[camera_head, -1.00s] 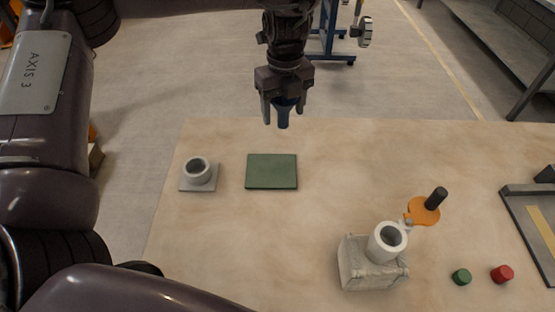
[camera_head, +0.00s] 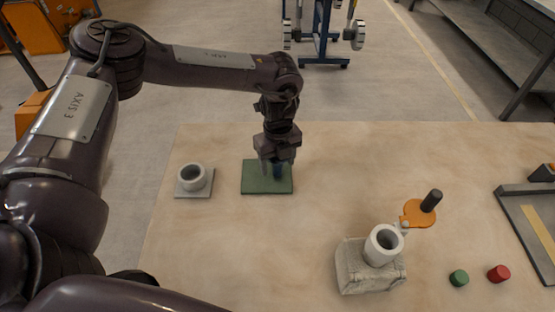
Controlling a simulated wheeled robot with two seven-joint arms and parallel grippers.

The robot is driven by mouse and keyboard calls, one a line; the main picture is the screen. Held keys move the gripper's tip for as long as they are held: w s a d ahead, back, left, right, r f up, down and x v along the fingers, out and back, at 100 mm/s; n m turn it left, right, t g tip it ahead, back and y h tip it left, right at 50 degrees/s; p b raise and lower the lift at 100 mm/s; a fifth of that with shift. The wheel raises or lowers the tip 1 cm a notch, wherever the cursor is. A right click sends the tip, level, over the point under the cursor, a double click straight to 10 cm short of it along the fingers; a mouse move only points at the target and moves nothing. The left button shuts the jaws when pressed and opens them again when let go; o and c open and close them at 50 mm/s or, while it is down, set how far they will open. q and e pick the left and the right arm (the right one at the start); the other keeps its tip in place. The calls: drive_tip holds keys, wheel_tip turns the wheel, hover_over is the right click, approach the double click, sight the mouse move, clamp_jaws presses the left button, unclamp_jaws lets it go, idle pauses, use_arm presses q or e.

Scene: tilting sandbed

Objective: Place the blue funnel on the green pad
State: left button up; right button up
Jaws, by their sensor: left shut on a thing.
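The green pad (camera_head: 255,183) lies flat on the table, left of the middle. My left gripper (camera_head: 277,172) points down over the pad's right part. It is shut on the blue funnel (camera_head: 279,173), which shows as a small dark blue shape between the fingers, upright as far as I can see. The funnel's upper part is hidden by the fingers. I cannot tell whether its lower end touches the pad. My right gripper is not in view.
A grey ring on a square base (camera_head: 194,179) stands close left of the pad. A stone block with a white cup (camera_head: 371,268), an orange disc with a black handle (camera_head: 417,213), green (camera_head: 459,278) and red (camera_head: 499,273) caps and a grey tray (camera_head: 533,235) lie right.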

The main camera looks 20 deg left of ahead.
use_arm(q)
drive_tip(key=o, duration=0.8)
drive_tip(key=shift+f, duration=0.1)
drive_tip(key=shift+o, duration=0.7)
drive_tip(key=shift+w+r, duration=0.1)
drive_tip(key=shift+r, duration=0.55)
wheel_tip(320, 180, up, 10)
drive_tip(key=shift+f+b, duration=0.1)
drive_tip(key=shift+b, duration=0.5)
drive_tip(key=shift+d+r, duration=0.1)
drive_tip(key=shift+r, duration=0.6)
